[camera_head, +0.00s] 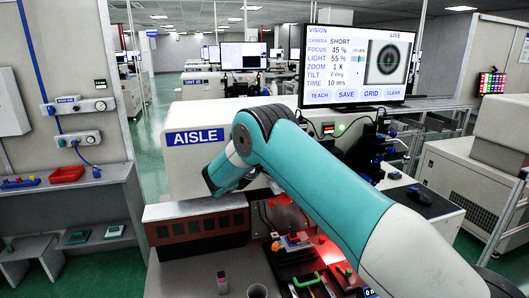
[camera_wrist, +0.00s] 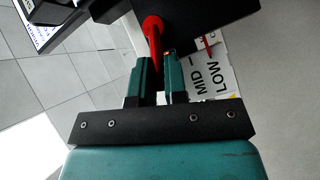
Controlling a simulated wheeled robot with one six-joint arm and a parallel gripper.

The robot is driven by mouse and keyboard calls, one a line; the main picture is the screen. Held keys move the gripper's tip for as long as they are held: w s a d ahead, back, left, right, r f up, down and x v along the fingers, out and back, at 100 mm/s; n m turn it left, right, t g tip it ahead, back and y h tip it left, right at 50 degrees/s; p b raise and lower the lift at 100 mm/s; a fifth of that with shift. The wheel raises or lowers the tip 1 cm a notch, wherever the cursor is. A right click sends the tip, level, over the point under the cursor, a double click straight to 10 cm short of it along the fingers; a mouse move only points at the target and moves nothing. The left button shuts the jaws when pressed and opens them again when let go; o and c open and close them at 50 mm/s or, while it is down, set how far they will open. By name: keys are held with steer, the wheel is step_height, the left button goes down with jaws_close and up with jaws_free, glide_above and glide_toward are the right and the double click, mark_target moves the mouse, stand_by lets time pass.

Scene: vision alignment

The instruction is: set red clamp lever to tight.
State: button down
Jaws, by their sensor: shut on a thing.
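In the wrist view, the red clamp lever (camera_wrist: 153,30) runs from a rounded red end beside a dark block down between my two teal fingers. My gripper (camera_wrist: 160,64) is closed around its lower part, and the fingers hide that part. A white scale plate (camera_wrist: 222,68) with the words MID and LOW and a red mark lies to the right of the fingers. No tight marking can be read. In the head view, my arm hides the gripper and I cannot make out the lever.
A dark block (camera_wrist: 210,12) sits close above the fingers in the wrist view. In the head view, a monitor (camera_head: 355,65) stands behind my arm. A dark cup (camera_head: 257,291) and a small block (camera_head: 222,282) stand on the bench front. A red-lit fixture (camera_head: 292,245) lies beside them.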

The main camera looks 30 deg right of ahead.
steer(key=shift+r, duration=0.15)
steer(key=m+y+b, duration=0.1)
steer(key=r+m+y+b, duration=0.1)
steer(key=shift+s+d+m+g+b, duration=0.1)
steer(key=shift+d+m+g+b, duration=0.2)
steer(key=shift+g, duration=0.1)
steer(key=m+y+b, duration=0.1)
steer(key=d+r+m+y+b, duration=0.1)
steer(key=shift+s+y, duration=0.15)
steer(key=shift+y, duration=0.15)
steer(key=m+y+b, duration=0.1)
steer(key=d+r+m+y+b, duration=0.1)
steer(key=b, duration=0.1)
steer(key=shift+s+d+m+g+y, duration=0.2)
steer(key=shift+d+m+g+y, duration=0.1)
steer(key=shift+y, duration=0.1)
steer(key=shift+s+d+r+m+y+b, duration=0.1)
steer(key=shift+d+m+y+b, duration=0.15)
steer(key=shift+m+y+b, duration=0.25)
steer(key=shift+s+d+m+y+b, duration=0.1)
steer(key=shift+d+m+y+b, duration=0.2)
steer(key=shift+y+b, duration=0.25)
steer(key=c, duration=1.2)
jaws_free()
steer(key=shift+o, duration=0.2)
